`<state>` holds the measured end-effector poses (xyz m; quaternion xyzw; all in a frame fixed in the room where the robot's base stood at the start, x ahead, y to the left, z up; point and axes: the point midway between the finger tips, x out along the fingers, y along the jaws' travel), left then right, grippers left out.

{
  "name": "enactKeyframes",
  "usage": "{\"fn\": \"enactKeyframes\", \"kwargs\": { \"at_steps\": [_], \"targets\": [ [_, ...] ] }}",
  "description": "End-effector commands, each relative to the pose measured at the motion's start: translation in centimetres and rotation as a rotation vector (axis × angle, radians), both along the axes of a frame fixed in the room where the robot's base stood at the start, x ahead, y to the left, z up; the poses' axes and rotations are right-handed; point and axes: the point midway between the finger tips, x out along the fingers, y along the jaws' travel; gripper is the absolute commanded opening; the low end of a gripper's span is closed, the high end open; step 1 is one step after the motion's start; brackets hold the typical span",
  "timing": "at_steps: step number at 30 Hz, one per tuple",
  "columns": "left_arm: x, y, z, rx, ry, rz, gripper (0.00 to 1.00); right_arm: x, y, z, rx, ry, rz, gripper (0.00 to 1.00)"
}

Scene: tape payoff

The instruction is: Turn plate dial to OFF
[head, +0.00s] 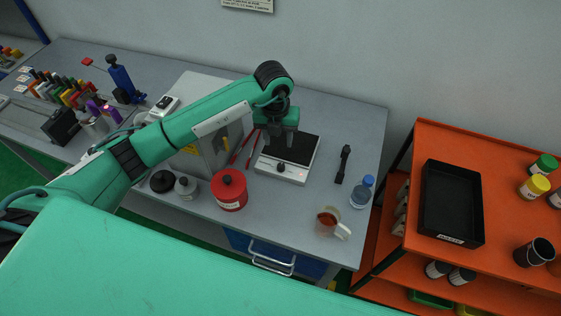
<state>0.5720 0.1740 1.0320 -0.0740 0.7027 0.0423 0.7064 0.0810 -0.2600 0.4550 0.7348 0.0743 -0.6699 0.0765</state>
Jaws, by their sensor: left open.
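The hot plate (277,173) is a light-coloured box with a dark square top, standing on the grey bench. Its front panel carries a small dial (281,167) and a small red light (303,175). The dial's setting is too small to read. My left gripper (281,146) points down over the left part of the dark top, just behind the front panel. It is open, with nothing seen between its fingers. The gripper hides part of the plate's top. I cannot tell whether the fingers touch it. My right gripper is out of the picture.
A red canister (229,191) stands front left of the plate. Red-handled tongs (243,150) lie left. An orange shelf cart (505,170) stands beyond the bench.

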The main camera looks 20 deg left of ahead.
Motion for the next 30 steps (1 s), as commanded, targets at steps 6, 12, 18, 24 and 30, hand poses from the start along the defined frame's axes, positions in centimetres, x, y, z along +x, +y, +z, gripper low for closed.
{"fn": "enactKeyframes", "kwargs": {
  "at_steps": [6, 12, 18, 24, 30],
  "targets": [
    [-0.2, -0.3, -4.3, -0.001, 0.008, -0.001, 0.45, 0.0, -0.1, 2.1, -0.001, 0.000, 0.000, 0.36],
    [-0.1, -0.5, -8.4, -0.003, 0.007, -0.001, 0.45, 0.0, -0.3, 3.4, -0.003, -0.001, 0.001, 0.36],
    [0.0, -0.7, -11.0, -0.004, 0.003, -0.002, 0.45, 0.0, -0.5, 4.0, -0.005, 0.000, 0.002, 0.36],
    [0.0, -0.6, -12.0, -0.002, 0.001, -0.004, 0.45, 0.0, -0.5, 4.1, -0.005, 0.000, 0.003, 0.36],
    [0.0, -0.7, -12.0, -0.003, 0.001, -0.004, 0.45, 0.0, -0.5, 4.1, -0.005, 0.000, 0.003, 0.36]
  ]
}}
